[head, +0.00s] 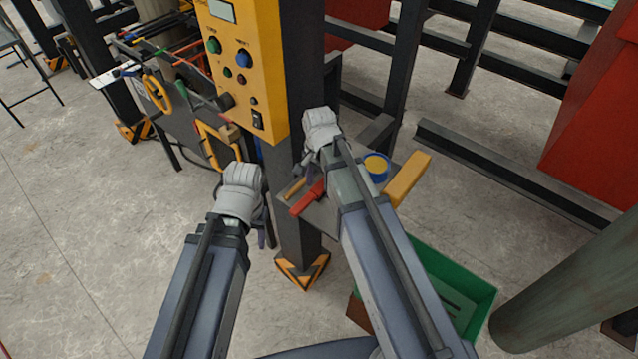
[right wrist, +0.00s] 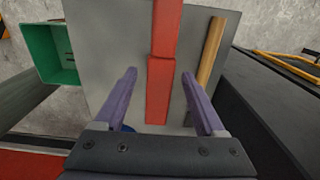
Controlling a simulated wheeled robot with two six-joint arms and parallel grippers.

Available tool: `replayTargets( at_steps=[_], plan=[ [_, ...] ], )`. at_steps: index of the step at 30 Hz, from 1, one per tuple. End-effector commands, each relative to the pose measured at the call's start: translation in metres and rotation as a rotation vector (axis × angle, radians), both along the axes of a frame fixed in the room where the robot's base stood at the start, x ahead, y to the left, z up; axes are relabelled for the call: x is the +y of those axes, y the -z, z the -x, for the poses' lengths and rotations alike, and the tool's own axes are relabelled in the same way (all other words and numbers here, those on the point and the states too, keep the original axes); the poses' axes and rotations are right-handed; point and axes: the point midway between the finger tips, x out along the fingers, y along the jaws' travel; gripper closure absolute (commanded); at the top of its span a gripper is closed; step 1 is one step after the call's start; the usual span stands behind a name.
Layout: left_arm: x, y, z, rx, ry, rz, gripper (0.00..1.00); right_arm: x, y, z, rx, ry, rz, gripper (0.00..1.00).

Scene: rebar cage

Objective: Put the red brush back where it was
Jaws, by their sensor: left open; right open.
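The red brush (head: 308,199) lies on a small grey shelf (right wrist: 115,45) fixed at a dark post. In the right wrist view the red brush (right wrist: 160,90) lies lengthwise between the two purple fingers of my right gripper (right wrist: 158,73). The fingers are apart, one on each side of it, with a gap to each. Its far end runs out of the picture. In the head view the right fingertips are mostly hidden by my own wrist. My left gripper (head: 262,236) hangs to the left of the post, away from the shelf, open and empty.
A wooden stick (right wrist: 212,52) lies beside the brush, close to one right finger. A blue tin (head: 376,165) and a yellow block (head: 408,180) are at the shelf's right side. A yellow control box (head: 240,65) is on the post. A green crate (head: 470,285) stands below right.

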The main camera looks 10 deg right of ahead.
Motion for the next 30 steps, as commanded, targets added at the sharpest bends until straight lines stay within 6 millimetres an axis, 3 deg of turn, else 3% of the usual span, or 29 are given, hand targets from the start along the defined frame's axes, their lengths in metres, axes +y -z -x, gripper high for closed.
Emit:
replayTargets(
  at_steps=[11,30],
  plan=[
    [0.000,-0.027,0.000,0.000,0.000,0.000,0.50,0.000,-0.027,0.000,0.000,0.000,0.000,0.28],
    [0.000,-0.117,0.000,0.000,0.002,0.000,0.50,0.000,-0.117,0.000,0.000,0.000,0.000,0.28]
  ],
)
